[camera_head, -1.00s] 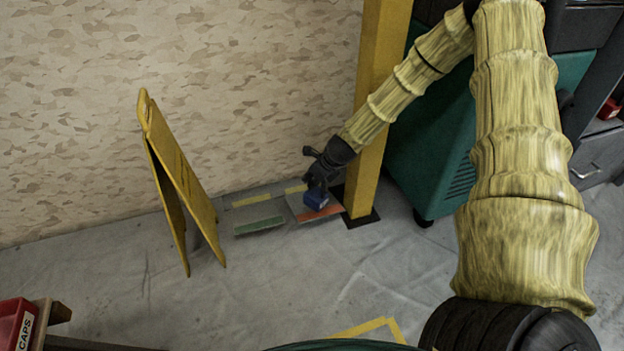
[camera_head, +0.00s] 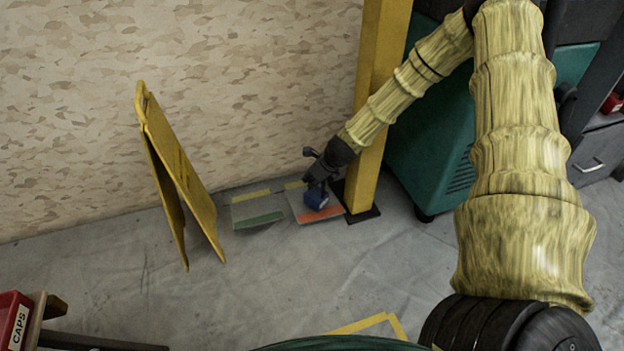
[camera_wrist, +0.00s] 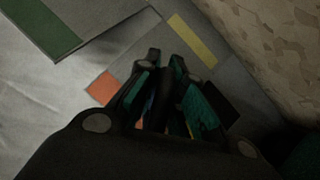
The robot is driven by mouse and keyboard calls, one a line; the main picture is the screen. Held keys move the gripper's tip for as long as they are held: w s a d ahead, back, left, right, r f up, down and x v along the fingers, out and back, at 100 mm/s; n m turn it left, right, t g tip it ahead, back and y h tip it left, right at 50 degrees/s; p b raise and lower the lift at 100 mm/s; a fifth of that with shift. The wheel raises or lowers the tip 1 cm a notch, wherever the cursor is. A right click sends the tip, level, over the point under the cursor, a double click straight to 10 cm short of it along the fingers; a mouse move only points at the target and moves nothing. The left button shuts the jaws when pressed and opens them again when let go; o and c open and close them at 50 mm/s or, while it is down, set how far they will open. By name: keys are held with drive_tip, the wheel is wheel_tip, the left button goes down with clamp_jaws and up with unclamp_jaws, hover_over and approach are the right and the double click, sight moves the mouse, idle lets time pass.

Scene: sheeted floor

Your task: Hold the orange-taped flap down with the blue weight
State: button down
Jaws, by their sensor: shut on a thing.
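The blue weight (camera_head: 317,200) is a small dark blue block in the head view, held at the tip of my gripper (camera_head: 319,187). It is over the grey flap with the orange tape (camera_head: 322,215), just behind the tape strip. I cannot tell whether the weight touches the flap. In the wrist view my gripper (camera_wrist: 165,98) is shut, and its fingers hide most of the weight. A corner of the orange tape (camera_wrist: 103,88) shows to the left of the fingers.
A green-taped flap (camera_head: 258,220) lies just left, with yellow tape strips (camera_head: 251,194) along the back. A yellow pillar (camera_head: 376,110) stands close on the right. A yellow folding sign (camera_head: 182,175) stands further left. The wall is close behind. The floor in front is clear.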

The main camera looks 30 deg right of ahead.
sight(313, 190)
drive_tip(key=shift+f+b, duration=1.25)
drive_tip(key=shift+f, duration=1)
idle(1.5)
drive_tip(key=c, duration=1.5)
unclamp_jaws()
drive_tip(key=shift+c, duration=0.2)
drive_tip(key=shift+o, duration=0.4)
drive_tip(key=shift+f, duration=0.1)
drive_tip(key=shift+s, duration=0.1)
drive_tip(key=v, duration=1.2)
